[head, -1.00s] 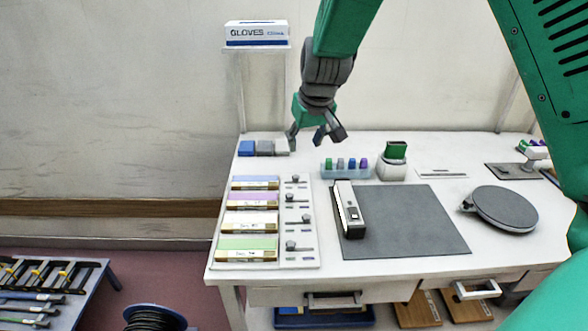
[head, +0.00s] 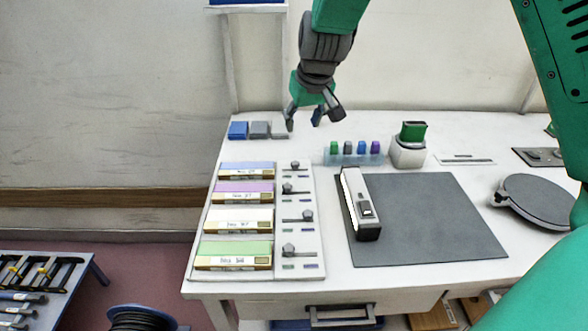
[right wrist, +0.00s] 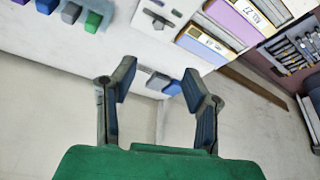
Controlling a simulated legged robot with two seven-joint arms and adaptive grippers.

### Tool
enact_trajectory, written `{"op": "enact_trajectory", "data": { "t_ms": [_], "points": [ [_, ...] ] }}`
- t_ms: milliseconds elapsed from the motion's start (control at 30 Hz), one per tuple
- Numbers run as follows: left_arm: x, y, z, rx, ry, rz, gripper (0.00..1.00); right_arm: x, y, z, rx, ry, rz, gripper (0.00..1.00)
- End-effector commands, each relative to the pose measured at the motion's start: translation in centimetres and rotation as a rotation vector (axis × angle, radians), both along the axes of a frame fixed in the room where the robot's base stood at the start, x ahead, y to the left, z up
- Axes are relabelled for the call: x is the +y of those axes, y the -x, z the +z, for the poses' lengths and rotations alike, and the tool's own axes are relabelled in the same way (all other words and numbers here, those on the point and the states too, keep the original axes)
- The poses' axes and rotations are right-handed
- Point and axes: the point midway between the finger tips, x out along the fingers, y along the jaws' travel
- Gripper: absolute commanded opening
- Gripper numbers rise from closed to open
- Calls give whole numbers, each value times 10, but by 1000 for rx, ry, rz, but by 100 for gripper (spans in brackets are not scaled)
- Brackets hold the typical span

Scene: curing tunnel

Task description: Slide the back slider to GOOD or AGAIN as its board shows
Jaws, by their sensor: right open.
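The back slider (head: 295,166) is a small dark knob on a short track at the far end of the white panel. Its knob stands near the middle of the track. A green and a violet mark sit below it, too small to read. Its board (head: 246,170) lies left of it, with a blue top strip and a white label whose writing I cannot make out. My right gripper (head: 313,117) is open and empty, above the table behind the slider. In the right wrist view its fingers (right wrist: 160,82) are spread with nothing between them. My left gripper is not in view.
Three more boards with sliders, purple (head: 243,187), cream (head: 237,219) and green (head: 235,249), lie nearer. Blue and grey blocks (head: 258,130) sit behind the panel. A tray of coloured pieces (head: 353,158) and a stapler-like tool (head: 359,203) on a dark mat (head: 440,215) stand right.

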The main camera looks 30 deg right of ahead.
Motion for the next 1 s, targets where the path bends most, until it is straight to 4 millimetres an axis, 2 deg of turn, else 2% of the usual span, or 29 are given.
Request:
{"op": "enact_trajectory", "data": {
  "t_ms": [33,167,400,800,1000],
  "points": [
    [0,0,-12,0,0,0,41,0,-1,-13,1,0,0,41],
    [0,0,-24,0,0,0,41,-1,-1,-24,1,0,0,41],
    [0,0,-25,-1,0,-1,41,-1,-6,-39,3,-1,-1,41],
    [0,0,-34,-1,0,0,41,-9,-36,-116,3,0,-1,41],
    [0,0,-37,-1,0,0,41,-12,-47,-141,0,1,-1,41]
  ]
}}
